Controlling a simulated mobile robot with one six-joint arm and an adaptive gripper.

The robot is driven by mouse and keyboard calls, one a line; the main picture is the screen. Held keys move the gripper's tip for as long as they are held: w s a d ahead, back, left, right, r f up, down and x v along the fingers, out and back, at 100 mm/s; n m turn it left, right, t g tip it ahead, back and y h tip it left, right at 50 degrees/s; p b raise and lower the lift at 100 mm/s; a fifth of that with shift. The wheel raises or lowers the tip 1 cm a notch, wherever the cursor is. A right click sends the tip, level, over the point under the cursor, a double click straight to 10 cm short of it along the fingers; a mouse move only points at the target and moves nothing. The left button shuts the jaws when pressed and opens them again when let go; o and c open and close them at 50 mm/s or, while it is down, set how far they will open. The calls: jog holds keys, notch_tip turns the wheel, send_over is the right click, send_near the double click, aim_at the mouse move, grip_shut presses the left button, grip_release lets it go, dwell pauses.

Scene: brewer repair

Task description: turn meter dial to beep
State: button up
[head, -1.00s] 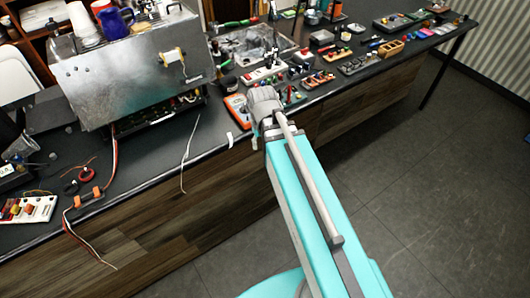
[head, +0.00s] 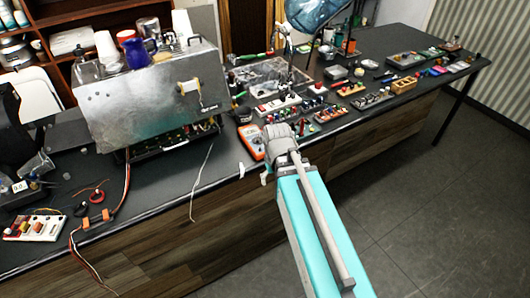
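The meter (head: 251,141) is an orange handheld unit with a grey face, lying on the dark bench near its front edge. Its dial is too small to make out. My arm reaches up from the lower right, and its grey wrist end (head: 281,137) is just right of the meter, covering part of the bench there. My gripper's fingers are hidden or too small to tell apart, so I cannot see whether they are open or whether they touch the meter.
A metal brewer (head: 150,95) stands open at its base left of the meter. A power strip (head: 278,104) and several small part trays lie behind and to the right. A white circuit board (head: 35,228) with wires sits at far left. Loose wires hang over the front edge.

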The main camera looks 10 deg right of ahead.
aim_at(257, 137)
jog(key=w+r+n+p, duration=0.4)
jog(key=w+n, duration=0.3)
jog(key=w, duration=0.7)
jog(key=w+r+n+p, duration=0.4)
jog(key=w+n, duration=0.3)
jog(key=w, duration=0.7)
jog(key=shift+r, duration=0.15)
jog(key=shift+s+a, duration=0.1)
notch_tip(257, 137, down, 14)
jog(key=b, duration=1.3)
jog(key=shift+r+b, duration=0.1)
jog(key=shift+b, duration=0.3)
jog(key=shift+c, duration=0.3)
jog(key=c, duration=1.1)
